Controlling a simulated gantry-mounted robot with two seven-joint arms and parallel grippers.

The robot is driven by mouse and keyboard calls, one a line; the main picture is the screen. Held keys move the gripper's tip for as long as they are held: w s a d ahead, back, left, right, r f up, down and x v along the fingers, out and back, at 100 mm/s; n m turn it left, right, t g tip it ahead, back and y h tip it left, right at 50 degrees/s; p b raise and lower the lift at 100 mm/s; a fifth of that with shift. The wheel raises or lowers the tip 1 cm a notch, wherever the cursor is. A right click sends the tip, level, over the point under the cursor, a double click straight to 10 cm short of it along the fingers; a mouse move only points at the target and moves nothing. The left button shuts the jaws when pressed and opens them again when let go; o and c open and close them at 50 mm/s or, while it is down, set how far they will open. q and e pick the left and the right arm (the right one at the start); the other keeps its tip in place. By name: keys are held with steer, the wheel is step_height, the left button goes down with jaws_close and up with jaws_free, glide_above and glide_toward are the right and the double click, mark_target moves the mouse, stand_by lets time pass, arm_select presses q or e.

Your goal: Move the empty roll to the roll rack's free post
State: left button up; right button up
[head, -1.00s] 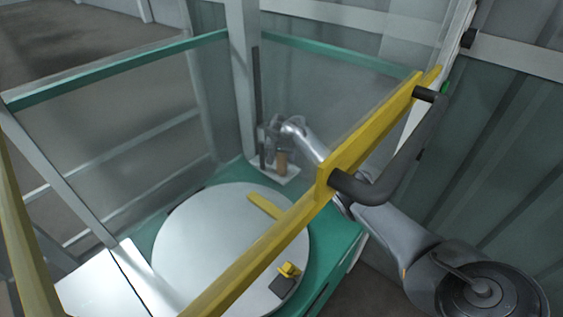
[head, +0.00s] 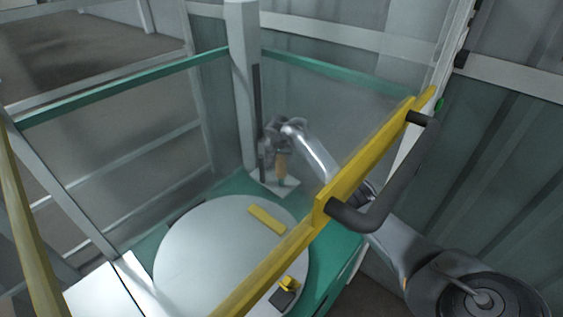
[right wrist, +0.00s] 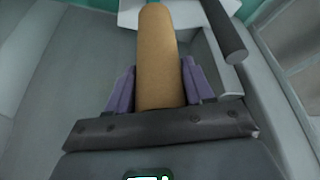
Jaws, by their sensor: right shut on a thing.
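The empty roll (head: 281,167) is a plain brown cardboard tube, standing about upright over the roll rack's white base (head: 262,181) at the back corner of the machine. My right gripper (head: 279,150) is shut around it. In the right wrist view the brown tube (right wrist: 158,55) sits between the purple finger pads of my gripper (right wrist: 159,88). A dark post (right wrist: 224,32) rises beside the tube, apart from it. Whether the tube's lower end is on a post or clear of it is too small to tell. My left gripper is not in view.
A round pale turntable (head: 205,255) fills the green machine top, with a flat yellow bar (head: 267,219) on it. A yellow beam (head: 345,185) with a dark handle (head: 400,185) crosses in front of my right arm. Clear panels and a grey upright (head: 241,80) stand behind the rack.

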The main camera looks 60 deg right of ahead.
step_height(320, 180, up, 12)
steer(key=p, duration=0.5)
steer(key=shift+s+r, duration=0.1)
